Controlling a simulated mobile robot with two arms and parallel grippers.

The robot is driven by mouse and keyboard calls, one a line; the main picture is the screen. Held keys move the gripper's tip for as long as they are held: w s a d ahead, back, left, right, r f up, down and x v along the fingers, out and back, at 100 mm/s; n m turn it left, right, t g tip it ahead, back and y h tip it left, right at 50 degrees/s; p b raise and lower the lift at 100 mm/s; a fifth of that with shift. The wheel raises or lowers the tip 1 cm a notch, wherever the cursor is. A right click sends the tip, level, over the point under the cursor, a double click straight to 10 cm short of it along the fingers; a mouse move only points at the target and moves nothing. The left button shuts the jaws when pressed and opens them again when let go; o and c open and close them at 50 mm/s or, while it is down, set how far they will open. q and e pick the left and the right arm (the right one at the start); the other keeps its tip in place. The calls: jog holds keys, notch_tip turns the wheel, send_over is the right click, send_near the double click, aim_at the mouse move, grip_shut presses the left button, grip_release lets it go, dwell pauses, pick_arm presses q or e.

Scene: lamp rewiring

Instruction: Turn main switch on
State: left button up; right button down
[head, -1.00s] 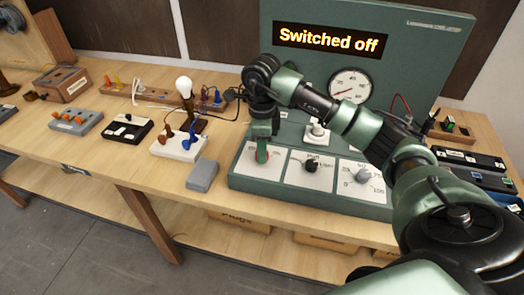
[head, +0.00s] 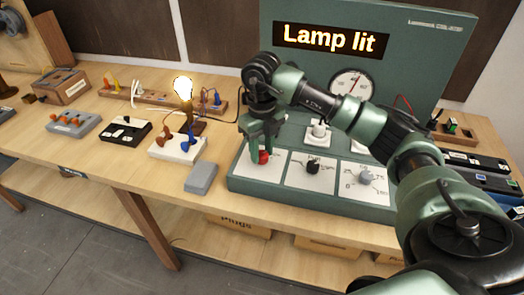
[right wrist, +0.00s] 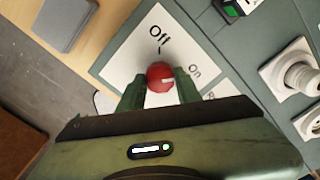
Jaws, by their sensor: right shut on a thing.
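The main switch is a red knob (head: 263,157) on a white plate at the left front of the green console (head: 236,185). My right gripper (right wrist: 160,90) is shut on the red knob, one finger on each side. In the right wrist view the knob (right wrist: 158,72) sits between the labels "Off" and "On". Its white mark lies toward the "On" side. The display (head: 330,40) reads "Lamp lit". My left gripper is not in view.
A black knob (head: 313,167) and a grey knob (head: 366,178) sit right of the switch. A grey block (head: 201,177) lies left of the console. A white box (head: 175,150) with orange and blue plugs stands near the lamp. The front table edge is clear.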

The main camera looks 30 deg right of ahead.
aim_at(262, 154)
jog(key=shift+r+m, duration=0.1)
jog(key=shift+m, duration=0.6)
jog(key=shift+w+m, duration=0.1)
jog(key=shift+m, duration=0.2)
jog(key=c, duration=1)
grip_release()
notch_tip(262, 154, up, 8)
jog(key=shift+f+b, duration=0.1)
jog(key=shift+b, duration=0.7)
